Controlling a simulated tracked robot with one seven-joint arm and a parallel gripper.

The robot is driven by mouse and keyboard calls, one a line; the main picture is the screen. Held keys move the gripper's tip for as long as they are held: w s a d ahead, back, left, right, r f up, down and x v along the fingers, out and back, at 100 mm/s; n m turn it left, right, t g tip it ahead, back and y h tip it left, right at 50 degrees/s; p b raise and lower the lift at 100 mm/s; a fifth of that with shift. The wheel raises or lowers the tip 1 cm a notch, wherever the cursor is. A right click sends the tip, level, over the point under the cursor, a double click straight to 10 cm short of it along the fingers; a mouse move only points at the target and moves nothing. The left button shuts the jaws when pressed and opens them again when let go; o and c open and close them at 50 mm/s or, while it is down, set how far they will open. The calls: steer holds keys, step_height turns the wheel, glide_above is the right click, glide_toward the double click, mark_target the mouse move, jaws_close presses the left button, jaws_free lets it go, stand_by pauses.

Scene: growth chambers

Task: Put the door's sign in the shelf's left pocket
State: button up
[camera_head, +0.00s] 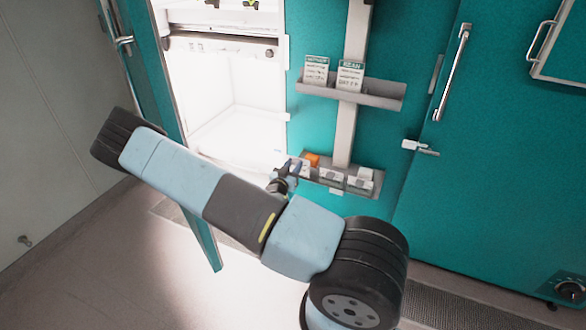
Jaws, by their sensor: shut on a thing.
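My gripper (292,168) is at the left end of the lower shelf (325,187), small in the picture and partly behind my own arm. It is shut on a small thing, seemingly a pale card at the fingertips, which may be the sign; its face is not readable. The shelf carries several small white fronts in a row. The left pocket lies right by the gripper and is partly hidden by it. I cannot tell whether the held thing is inside the pocket or just in front of it. An orange item (312,159) shows just behind the fingertips.
An upper ledge (378,101) holds two printed cards, one left (316,71) and one right (350,75). To the left is a bright open chamber (235,85) with its teal door (160,70) swung open. A closed teal door (490,150) with a long handle (452,72) stands right.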

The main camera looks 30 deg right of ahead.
steer(key=w+d+f, duration=0.1)
steer(key=w+d, duration=0.3)
steer(key=d, duration=0.1)
steer(key=shift+w+d+f, duration=0.2)
steer(key=shift+d+f, duration=0.15)
stand_by(0.5)
steer(key=shift+d, duration=0.1)
stand_by(0.8)
steer(key=shift+f, duration=2.5)
stand_by(3.1)
